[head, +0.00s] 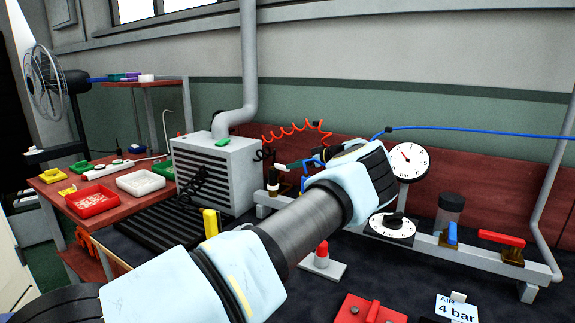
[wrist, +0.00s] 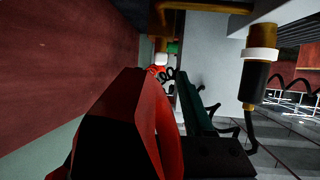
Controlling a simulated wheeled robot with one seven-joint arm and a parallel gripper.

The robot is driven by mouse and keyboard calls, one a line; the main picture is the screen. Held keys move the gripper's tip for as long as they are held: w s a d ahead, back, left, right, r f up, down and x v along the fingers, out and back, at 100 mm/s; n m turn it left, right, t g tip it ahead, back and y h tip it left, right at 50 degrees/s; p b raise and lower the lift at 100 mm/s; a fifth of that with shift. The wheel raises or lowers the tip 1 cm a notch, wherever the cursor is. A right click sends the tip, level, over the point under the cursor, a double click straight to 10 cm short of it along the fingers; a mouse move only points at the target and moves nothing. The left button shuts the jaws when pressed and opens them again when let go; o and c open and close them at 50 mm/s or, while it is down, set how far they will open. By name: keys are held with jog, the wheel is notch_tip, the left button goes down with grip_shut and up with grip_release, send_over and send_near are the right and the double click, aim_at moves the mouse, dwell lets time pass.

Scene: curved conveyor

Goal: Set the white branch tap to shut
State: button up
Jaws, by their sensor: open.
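I cannot make out a white branch tap for certain in either view; my arm covers part of the pipe rail (head: 440,250) in the head view. In the wrist view a small white piece (wrist: 161,58) shows beyond the fingertips, with something red just below it, too small to name. My gripper (wrist: 178,78) is open, with a large red-and-black shape on the left and a dark bar on the right. I see nothing held between them. In the head view the gripper is mostly hidden behind my wrist, near the rail's left part.
A grey vented box (head: 205,175) and an orange coiled hose (head: 300,132) stand left. A white-collared black cylinder (wrist: 256,85) is close at right.

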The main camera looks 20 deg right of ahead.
aim_at(282, 168)
jog(key=shift+p+x, duration=0.45)
jog(key=shift+x, duration=1.9)
grip_shut()
